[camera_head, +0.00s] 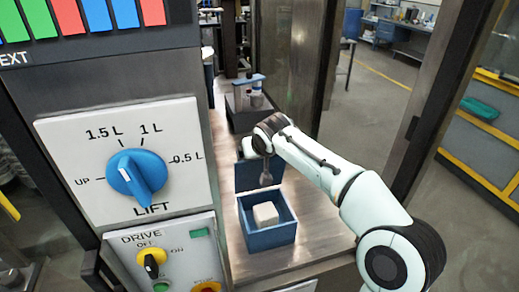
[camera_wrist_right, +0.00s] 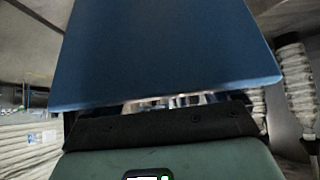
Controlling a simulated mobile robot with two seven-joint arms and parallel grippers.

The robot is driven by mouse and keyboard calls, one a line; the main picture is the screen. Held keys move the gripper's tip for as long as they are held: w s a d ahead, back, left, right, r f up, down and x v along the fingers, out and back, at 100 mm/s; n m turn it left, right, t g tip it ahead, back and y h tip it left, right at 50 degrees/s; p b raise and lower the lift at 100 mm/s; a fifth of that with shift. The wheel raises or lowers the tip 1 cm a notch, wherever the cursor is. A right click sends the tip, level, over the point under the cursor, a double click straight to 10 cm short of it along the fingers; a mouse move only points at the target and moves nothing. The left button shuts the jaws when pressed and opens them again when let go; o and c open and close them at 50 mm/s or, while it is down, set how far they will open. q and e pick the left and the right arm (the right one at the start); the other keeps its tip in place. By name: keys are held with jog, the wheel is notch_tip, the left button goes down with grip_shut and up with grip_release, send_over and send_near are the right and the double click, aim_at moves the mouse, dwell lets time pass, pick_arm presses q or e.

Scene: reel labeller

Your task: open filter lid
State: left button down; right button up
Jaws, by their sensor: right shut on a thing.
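A blue open-topped box (camera_head: 269,239) stands on the metal worktop with a white block (camera_head: 265,214) inside it. Its blue lid (camera_head: 245,175) stands raised and roughly upright at the box's far side. My right gripper (camera_head: 266,179) reaches down at the lid and is shut on it; the arm partly covers the lid. In the right wrist view the lid (camera_wrist_right: 165,50) fills the upper middle as a broad blue panel, and the grip itself is not clearly shown. My left gripper is not in view.
A control panel with a blue LIFT knob (camera_head: 137,175) and a yellow DRIVE switch (camera_head: 151,261) stands close on the left. A dark tray with small fittings (camera_head: 248,100) sits behind the box. A metal post (camera_head: 425,105) rises on the right.

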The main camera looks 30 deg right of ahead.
jog(key=w+g, duration=0.1)
jog(key=w+f+g, duration=0.1)
jog(key=w, duration=0.1)
jog(key=w+d+g+y, duration=0.1)
jog(key=g, duration=0.1)
jog(key=shift+w+d+f, duration=0.1)
jog(key=shift+w+f, duration=0.15)
jog(key=shift+f, duration=0.05)
jog(key=shift+f+g, duration=0.1)
jog(key=shift+g, duration=0.2)
dwell(0.3)
jog(key=o, duration=1.2)
jog(key=shift+s, duration=0.1)
